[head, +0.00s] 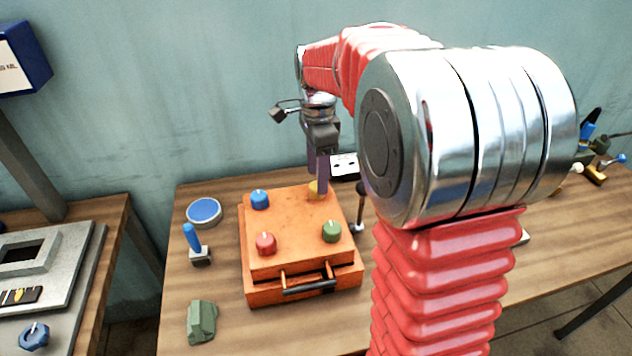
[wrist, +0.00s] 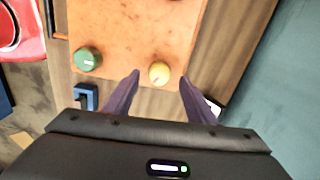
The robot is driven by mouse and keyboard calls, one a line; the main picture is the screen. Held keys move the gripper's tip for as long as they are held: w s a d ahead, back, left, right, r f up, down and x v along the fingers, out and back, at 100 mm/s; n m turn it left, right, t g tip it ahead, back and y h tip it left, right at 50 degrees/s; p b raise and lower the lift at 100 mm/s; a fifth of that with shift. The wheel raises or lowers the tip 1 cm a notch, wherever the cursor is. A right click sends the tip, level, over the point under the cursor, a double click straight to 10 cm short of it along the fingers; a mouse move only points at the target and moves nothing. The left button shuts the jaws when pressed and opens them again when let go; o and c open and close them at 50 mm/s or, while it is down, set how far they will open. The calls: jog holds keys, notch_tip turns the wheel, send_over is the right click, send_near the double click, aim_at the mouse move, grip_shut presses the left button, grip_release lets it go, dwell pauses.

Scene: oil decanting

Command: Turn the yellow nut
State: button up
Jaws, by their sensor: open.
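The yellow nut (head: 315,189) sits on the far right corner of the top of an orange box (head: 290,215). It also shows in the wrist view (wrist: 159,73), between and just beyond my two fingertips. My gripper (head: 319,185) points down over that corner, with its fingers hiding part of the nut. In the wrist view my gripper (wrist: 160,80) is open, with a finger on each side of the nut and a gap to each. I cannot tell how far the fingertips are above the box top.
A blue knob (head: 260,199), a red knob (head: 266,243) and a green knob (head: 331,231) stand on the same box. A dark lever (head: 361,205) rises close to its right side. A blue-handled switch (head: 195,243) and a green block (head: 201,321) are on the table to its left.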

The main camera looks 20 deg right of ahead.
jog(key=shift+f, duration=1.6)
jog(key=shift+c, duration=0.6)
jog(key=shift+a, duration=0.1)
jog(key=c, duration=0.9)
